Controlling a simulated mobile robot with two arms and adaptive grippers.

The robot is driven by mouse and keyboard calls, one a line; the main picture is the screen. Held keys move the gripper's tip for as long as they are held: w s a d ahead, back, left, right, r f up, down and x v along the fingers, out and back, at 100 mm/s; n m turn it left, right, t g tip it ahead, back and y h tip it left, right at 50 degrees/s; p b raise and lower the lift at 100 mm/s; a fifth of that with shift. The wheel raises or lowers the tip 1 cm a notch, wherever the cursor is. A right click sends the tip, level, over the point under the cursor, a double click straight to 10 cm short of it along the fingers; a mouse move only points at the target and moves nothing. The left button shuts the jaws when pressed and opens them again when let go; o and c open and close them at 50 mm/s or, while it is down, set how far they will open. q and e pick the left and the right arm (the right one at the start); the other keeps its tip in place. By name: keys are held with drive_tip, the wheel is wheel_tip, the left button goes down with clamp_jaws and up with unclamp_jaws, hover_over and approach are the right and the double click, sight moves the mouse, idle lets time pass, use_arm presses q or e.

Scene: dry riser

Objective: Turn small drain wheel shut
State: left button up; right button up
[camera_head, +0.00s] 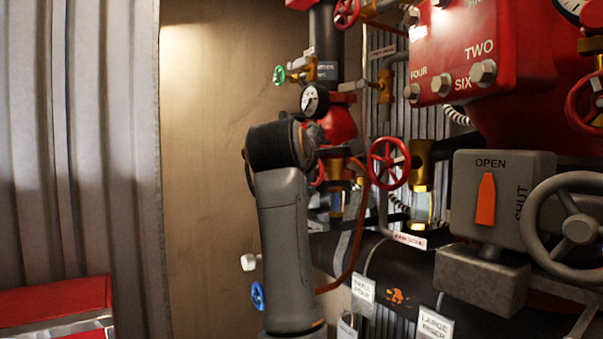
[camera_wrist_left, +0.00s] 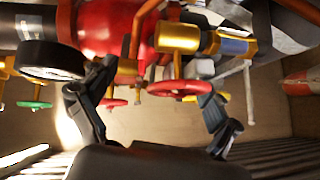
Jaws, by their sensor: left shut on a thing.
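My left gripper (camera_wrist_left: 157,88) shows in the left wrist view with a finger on each side, and a red handwheel (camera_wrist_left: 180,89) lies between them at a brass valve (camera_wrist_left: 178,38). The gripper is shut on this wheel, though the exact finger contact is unclear. In the head view my left arm rises in front of the pipework and hides its gripper. A red handwheel (camera_head: 388,163) stands just right of the arm. I cannot tell whether it is the one held. My right gripper is in neither view.
A gauge (camera_head: 314,100) and a green wheel (camera_head: 279,75) are above the arm, with a blue wheel (camera_head: 257,296) low beside it. A grey OPEN/SHUT valve box (camera_head: 500,200) and a red panel (camera_head: 455,50) crowd the right. Bare wall (camera_head: 205,150) is left.

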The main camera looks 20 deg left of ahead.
use_arm(q)
drive_tip(key=shift+s+d+r+b, duration=0.25)
drive_tip(key=shift+s+r+b, duration=0.15)
drive_tip(key=shift+s+r, duration=0.25)
drive_tip(key=s+d+f+b, duration=0.1)
drive_tip(key=s+b, duration=0.5)
drive_tip(key=s, duration=0.8)
drive_tip(key=shift+s+d+f, duration=0.25)
drive_tip(key=shift+d+f, duration=0.1)
drive_tip(key=shift+f, duration=0.2)
